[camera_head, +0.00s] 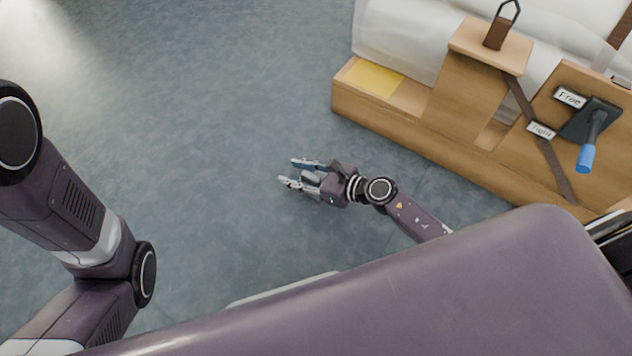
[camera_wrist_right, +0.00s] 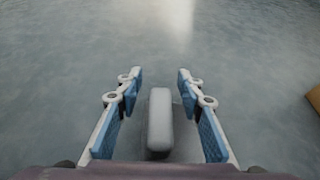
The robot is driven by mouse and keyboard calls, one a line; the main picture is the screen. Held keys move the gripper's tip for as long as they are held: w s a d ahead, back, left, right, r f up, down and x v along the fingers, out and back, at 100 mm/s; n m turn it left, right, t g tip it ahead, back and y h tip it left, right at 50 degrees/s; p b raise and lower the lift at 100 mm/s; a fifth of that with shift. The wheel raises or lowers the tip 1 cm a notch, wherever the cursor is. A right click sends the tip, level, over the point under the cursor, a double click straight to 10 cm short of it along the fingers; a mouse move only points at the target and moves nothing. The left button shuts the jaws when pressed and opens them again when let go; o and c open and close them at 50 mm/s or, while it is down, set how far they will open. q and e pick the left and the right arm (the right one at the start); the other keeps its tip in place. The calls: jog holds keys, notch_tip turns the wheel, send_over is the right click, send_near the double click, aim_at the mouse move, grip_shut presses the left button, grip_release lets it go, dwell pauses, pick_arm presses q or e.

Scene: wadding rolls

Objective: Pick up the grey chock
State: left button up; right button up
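The grey chock (camera_wrist_right: 160,120) is a pale, rounded block on the floor in the right wrist view. It lies between the two fingers of my right gripper (camera_wrist_right: 159,88), with a gap on each side. The gripper is open, its blue finger pads facing the chock. In the head view, my right gripper (camera_head: 292,172) is low over the floor near the middle, pointing left. There the chock (camera_head: 311,177) shows only as a small grey patch, partly hidden between the fingers. My left arm comes in from the left, but its gripper is out of view.
A wooden stand (camera_head: 466,92) holds a large white roll (camera_head: 409,30) at the upper right. It has a yellow patch (camera_head: 372,79), "Free" (camera_head: 570,97) and "Tight" (camera_head: 541,131) labels, and a blue-handled lever (camera_head: 586,157). The floor (camera_head: 200,110) to the left is clear.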

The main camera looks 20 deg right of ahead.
grip_shut()
dwell(0.3)
jog(key=shift+r, duration=0.25)
